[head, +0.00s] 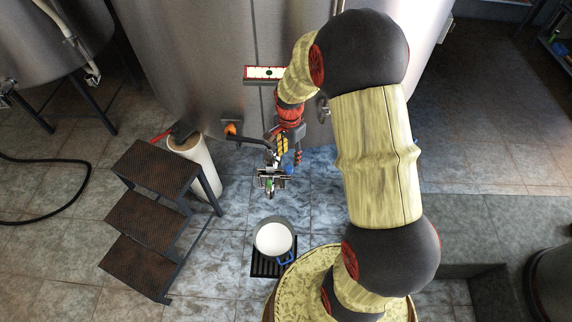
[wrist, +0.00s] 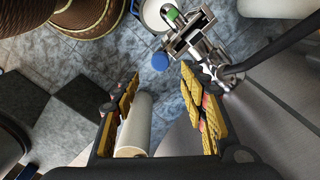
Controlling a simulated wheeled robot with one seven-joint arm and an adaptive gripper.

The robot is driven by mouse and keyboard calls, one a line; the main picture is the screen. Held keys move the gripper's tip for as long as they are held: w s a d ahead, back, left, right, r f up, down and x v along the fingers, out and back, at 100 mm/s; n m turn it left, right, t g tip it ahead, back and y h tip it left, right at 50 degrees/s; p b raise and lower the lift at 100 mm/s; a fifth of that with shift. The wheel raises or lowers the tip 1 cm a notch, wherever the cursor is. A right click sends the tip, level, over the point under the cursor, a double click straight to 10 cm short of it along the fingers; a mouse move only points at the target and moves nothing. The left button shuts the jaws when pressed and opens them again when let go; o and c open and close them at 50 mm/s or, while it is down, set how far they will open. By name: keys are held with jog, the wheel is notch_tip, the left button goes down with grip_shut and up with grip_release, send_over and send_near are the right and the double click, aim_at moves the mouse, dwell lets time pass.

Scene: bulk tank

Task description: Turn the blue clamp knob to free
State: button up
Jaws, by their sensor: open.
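The blue clamp knob (head: 289,170) is a small round knob on the right side of the metal valve fitting (head: 270,179), at the end of the dark pipe from the tank. In the wrist view the blue knob (wrist: 160,61) shows at and just beyond the fingertips, left of the metal fitting (wrist: 190,40), which has a green part. My gripper (head: 284,156) is open and empty, close above the knob in the head view. Its yellow-padded fingers (wrist: 160,73) stand apart in the wrist view, with the knob roughly in line with the gap. I see no contact. The knob's setting is too small to read.
A white bucket (head: 274,238) stands below the fitting on a dark grate (head: 267,269). Brown steps (head: 150,215) are at the left, and the steel tank (head: 215,70) is behind. The dark pipe (wrist: 275,55) runs close to the right finger. A white cylinder (wrist: 133,125) stands beyond the fingers.

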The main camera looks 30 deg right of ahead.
aim_at(289, 168)
jog(key=shift+f, duration=0.2)
notch_tip(289, 168, down, 7)
jog(key=b, duration=0.2)
jog(key=shift+f+b, duration=0.2)
jog(key=shift+b, duration=0.2)
jog(key=shift+c, duration=1.1)
grip_shut()
